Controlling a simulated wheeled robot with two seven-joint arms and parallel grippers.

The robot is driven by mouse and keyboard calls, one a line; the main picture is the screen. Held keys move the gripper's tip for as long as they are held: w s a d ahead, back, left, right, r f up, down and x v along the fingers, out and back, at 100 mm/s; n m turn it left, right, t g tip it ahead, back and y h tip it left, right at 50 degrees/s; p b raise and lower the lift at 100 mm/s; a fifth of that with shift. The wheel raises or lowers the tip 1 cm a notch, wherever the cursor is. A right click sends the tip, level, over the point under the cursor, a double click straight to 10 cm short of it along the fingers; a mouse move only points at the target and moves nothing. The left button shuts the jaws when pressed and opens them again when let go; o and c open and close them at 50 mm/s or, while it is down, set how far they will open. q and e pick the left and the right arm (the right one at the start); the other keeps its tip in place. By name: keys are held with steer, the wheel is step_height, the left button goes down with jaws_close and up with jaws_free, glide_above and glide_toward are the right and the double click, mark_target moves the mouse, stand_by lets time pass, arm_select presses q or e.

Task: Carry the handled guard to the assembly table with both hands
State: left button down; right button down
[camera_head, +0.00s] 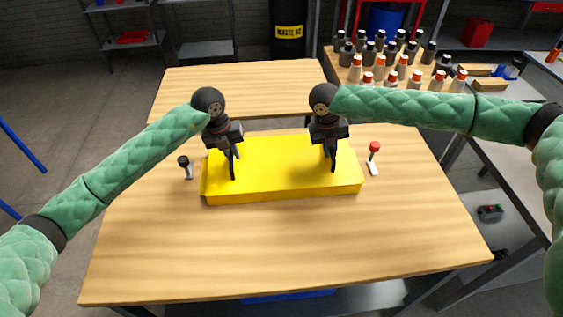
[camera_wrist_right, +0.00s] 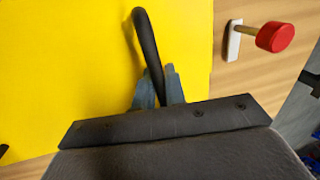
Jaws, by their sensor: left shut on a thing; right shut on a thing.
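The handled guard (camera_head: 275,170) is a yellow box-like cover with black handles on top. It is over the near wooden table (camera_head: 290,250); I cannot tell whether it touches the top. My left gripper (camera_head: 232,165) is shut on the guard's left handle. My right gripper (camera_head: 332,150) is shut on the right handle. In the right wrist view the fingers of the right gripper (camera_wrist_right: 158,90) close around the black curved handle (camera_wrist_right: 147,45), with the yellow guard (camera_wrist_right: 70,70) behind it. The grippers hide parts of both handles.
A black-knobbed lever (camera_head: 185,166) stands left of the guard and a red-knobbed one (camera_head: 374,157) right of it. A second wooden table (camera_head: 240,85) is behind. Several bottles (camera_head: 395,70) crowd a table at the back right. The front of the near table is clear.

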arm_select(q)
steer(key=shift+r, duration=0.2)
arm_select(e)
steer(key=shift+r, duration=0.2)
arm_select(q)
steer(key=shift+r, duration=0.1)
